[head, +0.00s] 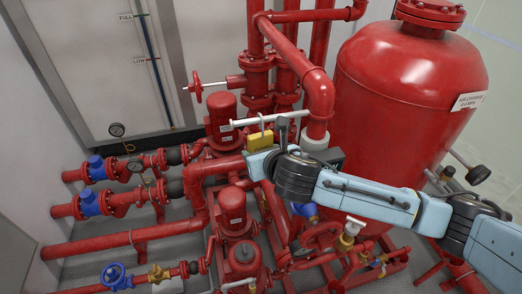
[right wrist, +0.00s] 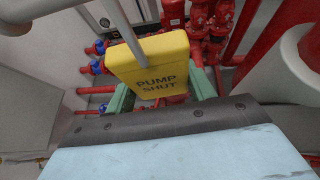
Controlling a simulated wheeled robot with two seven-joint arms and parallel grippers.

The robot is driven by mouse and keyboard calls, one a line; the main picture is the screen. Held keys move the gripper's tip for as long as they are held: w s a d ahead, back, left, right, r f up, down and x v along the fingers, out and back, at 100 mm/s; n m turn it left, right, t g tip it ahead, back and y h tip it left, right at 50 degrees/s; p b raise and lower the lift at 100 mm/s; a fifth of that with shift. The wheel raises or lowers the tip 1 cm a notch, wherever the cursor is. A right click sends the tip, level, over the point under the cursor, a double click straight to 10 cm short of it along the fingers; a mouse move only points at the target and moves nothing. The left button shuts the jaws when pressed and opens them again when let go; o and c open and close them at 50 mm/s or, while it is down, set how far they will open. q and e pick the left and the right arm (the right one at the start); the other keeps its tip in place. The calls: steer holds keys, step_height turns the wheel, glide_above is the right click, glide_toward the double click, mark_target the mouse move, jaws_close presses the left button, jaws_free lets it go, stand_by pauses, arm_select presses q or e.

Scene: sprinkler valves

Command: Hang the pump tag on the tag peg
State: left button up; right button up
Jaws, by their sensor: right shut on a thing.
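The yellow pump tag (head: 259,140) is upright in the head view. In the right wrist view the tag (right wrist: 158,68) reads "PUMP SHUT". My right gripper (head: 262,154) is shut on it, with the green fingers at its lower edge in the wrist view. A pale horizontal rod (head: 285,117), which looks like the tag peg, passes just above the tag. A grey rod (right wrist: 124,25) crosses the tag's upper left in the wrist view. A thin piece rises from the tag to the rod; I cannot tell whether it loops over it. My left gripper is not in view.
A big red tank (head: 408,85) stands at the right. Red pipes (head: 318,90) rise close behind the rod. Pumps (head: 236,215), blue-bodied valves (head: 90,203) and a red handwheel (head: 196,87) crowd the left and lower area. A pale panel (head: 90,60) stands at the back left.

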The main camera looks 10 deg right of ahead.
steer(key=shift+s+f, duration=0.15)
steer(key=shift+f, duration=0.25)
steer(key=o, duration=1)
steer(key=shift+r, duration=0.1)
steer(key=shift+o, duration=0.2)
steer(key=shift+r, duration=0.15)
steer(key=b+v, duration=0.1)
steer(key=v, duration=1.2)
